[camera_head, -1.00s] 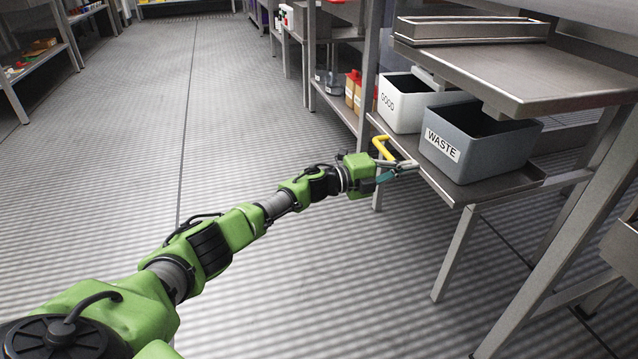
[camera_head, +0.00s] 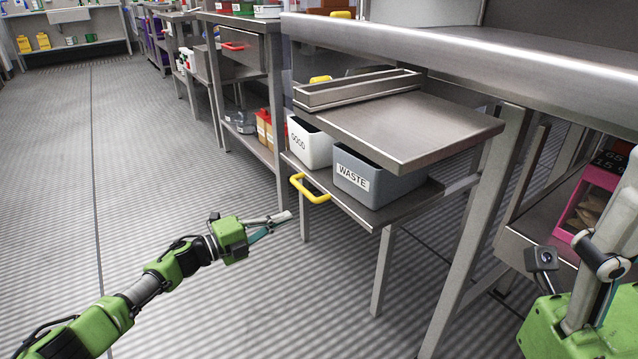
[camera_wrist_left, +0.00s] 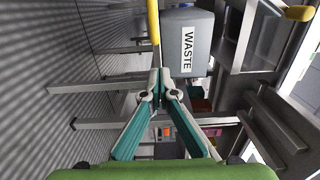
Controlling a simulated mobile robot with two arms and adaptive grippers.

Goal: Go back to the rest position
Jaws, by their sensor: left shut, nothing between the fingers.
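My left gripper (camera_head: 283,219) is in front of the steel rack, over the open floor in the head view. Its two grey-and-teal fingers are together with nothing between them. The left wrist view shows the closed fingertips (camera_wrist_left: 158,74) pointing towards the rack. A yellow handle (camera_head: 310,189) on the rack's lower shelf is apart from the fingertips, above and right of them in the head view. My right arm (camera_head: 570,320) shows at the lower right edge; its fingers are not visible.
The lower shelf (camera_head: 390,208) holds a grey WASTE bin (camera_head: 395,186) and a white GOOD bin (camera_head: 315,148). A steel surface (camera_head: 400,125) overhangs them. A pink-edged box (camera_head: 590,207) stands at the right. The floor (camera_head: 150,150) at left is clear.

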